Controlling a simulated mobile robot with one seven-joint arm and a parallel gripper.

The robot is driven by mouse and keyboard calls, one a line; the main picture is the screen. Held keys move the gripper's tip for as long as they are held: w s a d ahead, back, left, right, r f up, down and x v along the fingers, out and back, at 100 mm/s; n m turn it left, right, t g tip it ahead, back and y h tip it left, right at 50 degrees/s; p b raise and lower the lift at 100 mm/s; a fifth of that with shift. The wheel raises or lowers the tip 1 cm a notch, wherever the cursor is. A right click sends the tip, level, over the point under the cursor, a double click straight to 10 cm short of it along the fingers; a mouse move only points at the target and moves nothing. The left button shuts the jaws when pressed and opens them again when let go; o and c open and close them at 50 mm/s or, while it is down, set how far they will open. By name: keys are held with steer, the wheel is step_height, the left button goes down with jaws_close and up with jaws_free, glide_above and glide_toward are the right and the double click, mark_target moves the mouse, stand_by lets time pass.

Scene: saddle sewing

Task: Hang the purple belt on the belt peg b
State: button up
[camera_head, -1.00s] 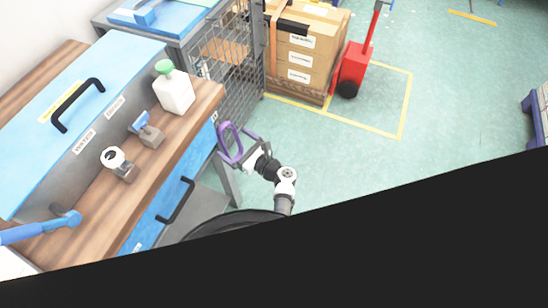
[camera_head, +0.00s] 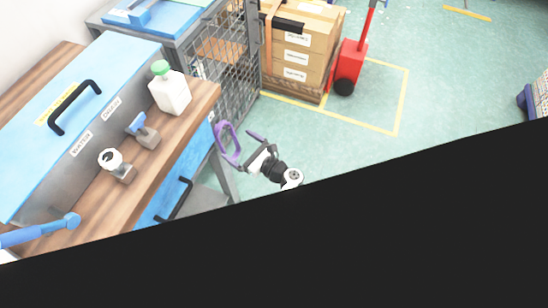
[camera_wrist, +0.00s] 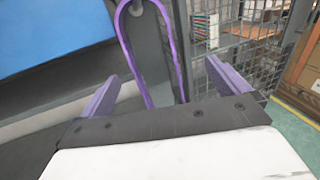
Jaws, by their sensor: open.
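The purple belt (camera_head: 219,136) is a narrow closed loop at the end of the workbench. In the wrist view the purple belt (camera_wrist: 178,55) hangs upright against a dark grey face, with a small pale piece inside its top that may be a peg. I cannot read which peg it is. My gripper (camera_head: 243,147) is beside the belt, on its right in the head view. In the wrist view my gripper (camera_wrist: 165,88) is open, its purple fingers apart on either side of the loop's lower part. No finger visibly grips the belt.
The wooden bench top (camera_head: 176,135) holds a white bottle (camera_head: 171,92), small clamped tools and a blue-handled tool (camera_head: 45,230). A wire mesh cage (camera_head: 232,65) stands close behind the belt. Boxes (camera_head: 305,45) and a red pallet jack (camera_head: 348,65) are farther back. Open green floor lies right.

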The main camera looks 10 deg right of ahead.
steer(key=s+d+p, duration=0.1)
steer(key=s+d, duration=0.5)
steer(key=d, duration=0.3)
steer(key=shift+s+d, duration=0.25)
steer(key=shift+s, duration=0.15)
stand_by(2.6)
stand_by(0.6)
